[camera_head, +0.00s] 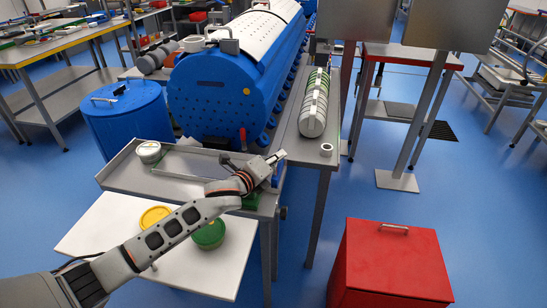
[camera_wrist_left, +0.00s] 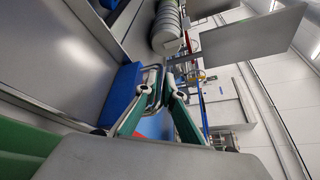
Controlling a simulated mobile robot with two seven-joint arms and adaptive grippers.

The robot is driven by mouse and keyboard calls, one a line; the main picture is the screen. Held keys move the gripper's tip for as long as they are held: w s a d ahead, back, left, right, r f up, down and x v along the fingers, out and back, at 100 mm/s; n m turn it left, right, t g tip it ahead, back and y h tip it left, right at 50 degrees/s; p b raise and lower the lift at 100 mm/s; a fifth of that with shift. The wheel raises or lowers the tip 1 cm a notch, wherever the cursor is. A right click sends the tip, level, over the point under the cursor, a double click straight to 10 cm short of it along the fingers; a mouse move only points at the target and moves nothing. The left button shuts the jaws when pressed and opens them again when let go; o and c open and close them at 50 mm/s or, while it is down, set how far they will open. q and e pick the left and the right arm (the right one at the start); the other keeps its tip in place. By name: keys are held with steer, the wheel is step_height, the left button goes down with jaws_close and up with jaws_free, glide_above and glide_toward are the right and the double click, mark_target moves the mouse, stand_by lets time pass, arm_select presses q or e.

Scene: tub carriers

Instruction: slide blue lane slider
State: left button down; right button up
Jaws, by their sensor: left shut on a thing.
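The blue lane slider (camera_wrist_left: 122,92) shows in the left wrist view as a blue block with a bent metal handle (camera_wrist_left: 152,84). My left gripper (camera_wrist_left: 162,82) has its green-sided fingers at this handle and is shut on it. In the head view my left gripper (camera_head: 277,158) is at the right end of the grey metal tray bench (camera_head: 125,182). There the gripper and wrist hide most of the slider. My right gripper is in neither view.
A white-lidded tub (camera_head: 148,152) stands on the tray bench. Yellow (camera_head: 155,216) and green (camera_head: 208,234) lidded tubs sit on the white table (camera_head: 95,238). A big blue drum (camera_head: 215,95) stands behind, a red cabinet (camera_head: 390,265) at front right. Open floor lies between.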

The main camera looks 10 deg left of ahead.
arm_select(q)
steer(key=c, duration=2.2)
jaws_free()
steer(key=shift+s+d+f, duration=0.1)
steer(key=shift+d, duration=0.3)
steer(key=shift+o, duration=0.2)
steer(key=shift+a, duration=0.1)
steer(key=shift+a, duration=0.1)
steer(key=v, duration=1.2)
